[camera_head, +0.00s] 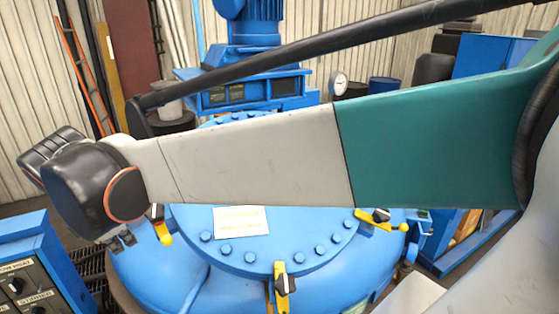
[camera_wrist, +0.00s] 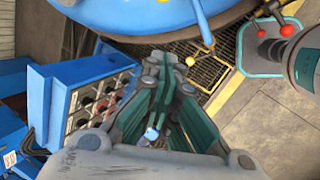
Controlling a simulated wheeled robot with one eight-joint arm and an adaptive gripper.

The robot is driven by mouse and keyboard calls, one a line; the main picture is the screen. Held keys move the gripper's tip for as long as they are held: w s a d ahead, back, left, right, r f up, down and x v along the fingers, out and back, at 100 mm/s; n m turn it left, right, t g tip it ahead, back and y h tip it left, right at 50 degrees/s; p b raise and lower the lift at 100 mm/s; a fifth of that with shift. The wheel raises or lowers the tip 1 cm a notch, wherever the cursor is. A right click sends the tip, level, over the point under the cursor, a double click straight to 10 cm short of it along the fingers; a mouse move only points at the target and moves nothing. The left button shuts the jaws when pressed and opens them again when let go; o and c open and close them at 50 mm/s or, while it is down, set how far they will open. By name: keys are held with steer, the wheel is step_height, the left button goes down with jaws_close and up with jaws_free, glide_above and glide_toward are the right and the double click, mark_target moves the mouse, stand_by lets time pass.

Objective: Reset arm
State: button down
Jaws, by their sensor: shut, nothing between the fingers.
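My arm stretches across the head view from the right edge to a black wrist at the left. My gripper (camera_wrist: 161,66) shows from behind in the wrist view, its fingers together with nothing between them. In the head view only a small dark part of my gripper (camera_head: 122,243) shows under the wrist, in front of the furnace's left side. The blue furnace (camera_head: 180,262) has a bolted lid with a white label (camera_head: 241,221) and yellow-and-black clamps (camera_head: 283,284). In the wrist view the furnace (camera_wrist: 130,14) lies beyond the fingertips, apart from them.
A blue control cabinet (camera_head: 40,262) with knobs stands at the left, and it also shows in the wrist view (camera_wrist: 82,95). A blue motor unit (camera_head: 255,90) and a pressure gauge (camera_head: 338,84) are above the lid. Bare floor (camera_wrist: 262,125) lies right of my gripper.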

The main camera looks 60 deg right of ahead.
steer(key=s+a+f+m+t+y+b, duration=0.1)
steer(key=s+a+f+m+b, duration=0.1)
steer(key=f+b, duration=0.5)
steer(key=s+a+f+m+t+y+b, duration=0.1)
steer(key=s+a+f+m+b, duration=0.1)
steer(key=s+f+m+b, duration=0.2)
steer(key=s+a+f+m+t+y+b, duration=0.1)
steer(key=s+a+f+m+b, duration=0.2)
steer(key=f+m+b, duration=0.4)
step_height(320, 180, down, 9)
steer(key=b, duration=0.3)
steer(key=shift+s+m+t, duration=0.3)
steer(key=shift+a, duration=0.1)
